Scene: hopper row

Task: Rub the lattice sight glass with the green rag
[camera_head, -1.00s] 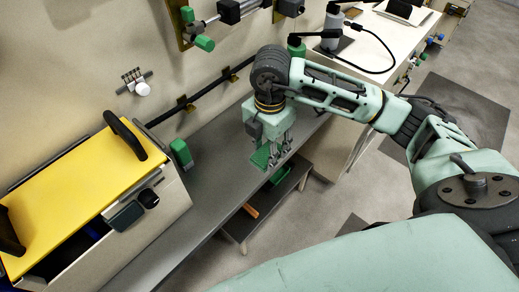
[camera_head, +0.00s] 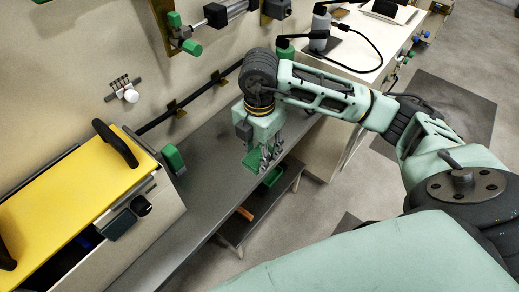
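My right gripper (camera_head: 268,160) points down over the long grey bench, near its front edge. A small green piece, which looks like the green rag (camera_head: 252,161), is at its fingertips, and the fingers look shut on it. The rag seems to hang above the bench top, apart from it. I cannot make out a lattice sight glass for certain in this view. My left gripper is not in view.
A yellow-lidded hopper (camera_head: 75,195) with black handles stands at the left. The grey bench (camera_head: 205,190) is mostly bare. A green tray (camera_head: 274,177) sits on a lower shelf. Valves with green knobs (camera_head: 192,47) stick out from the wall. A white-topped cabinet (camera_head: 360,50) stands beyond.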

